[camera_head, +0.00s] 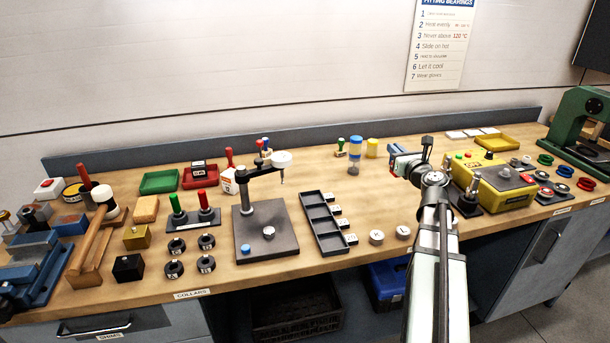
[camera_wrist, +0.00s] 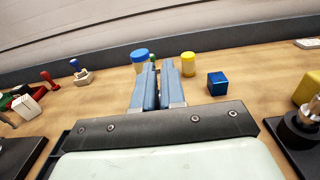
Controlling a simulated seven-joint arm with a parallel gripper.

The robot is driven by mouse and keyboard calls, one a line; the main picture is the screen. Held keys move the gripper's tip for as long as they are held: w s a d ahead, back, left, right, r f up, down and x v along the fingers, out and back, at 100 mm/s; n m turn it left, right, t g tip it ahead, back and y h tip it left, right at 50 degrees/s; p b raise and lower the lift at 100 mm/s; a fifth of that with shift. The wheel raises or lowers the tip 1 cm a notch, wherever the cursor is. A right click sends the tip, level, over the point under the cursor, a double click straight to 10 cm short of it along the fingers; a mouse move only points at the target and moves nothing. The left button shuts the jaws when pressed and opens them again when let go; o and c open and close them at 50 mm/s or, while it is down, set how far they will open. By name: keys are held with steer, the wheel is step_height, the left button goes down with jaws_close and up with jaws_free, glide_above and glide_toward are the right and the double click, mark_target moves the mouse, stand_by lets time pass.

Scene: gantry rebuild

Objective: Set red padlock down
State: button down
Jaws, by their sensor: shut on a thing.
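My gripper (camera_head: 398,156) is over the back right part of the bench, between the yellow jar and the yellow machine. In the wrist view its two blue fingers (camera_wrist: 161,72) are close together, with a narrow dark gap between them. A small red patch at the fingers in the head view appears to be the red padlock (camera_head: 393,166), held in the jaws. Most of it is hidden, and I cannot make out its shape or a shackle. It does not show clearly in the wrist view. Whether it touches the bench cannot be told.
A blue jar (camera_head: 355,146) and yellow jar (camera_head: 372,148) stand left of my gripper. A blue cube (camera_wrist: 217,83) is right of the fingers. The yellow machine (camera_head: 494,185) is to the right.

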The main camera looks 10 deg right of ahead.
steer(key=w+a+r+n+g+y, duration=0.15)
steer(key=w+a+r+y, duration=0.35)
steer(key=a, duration=0.7)
steer(key=w+a+r+n+g+y, duration=0.1)
steer(key=w+a+n+y, duration=0.15)
steer(key=w+a, duration=0.75)
steer(key=w+a+r+n+g+y, duration=0.1)
steer(key=w+a+r+n+y, duration=0.25)
steer(key=a, duration=1.15)
steer(key=shift+n+g+y, duration=0.75)
steer(key=shift+g+y, duration=0.1)
steer(key=shift+y, duration=0.05)
steer(key=f, duration=0.6)
steer(key=a+f, duration=0.1)
steer(key=f, duration=1.2)
steer(key=shift+s+a+f, duration=0.1)
steer(key=shift+a, duration=0.25)
steer(key=shift+f, duration=0.1)
steer(key=c, duration=1.2)
jaws_free()
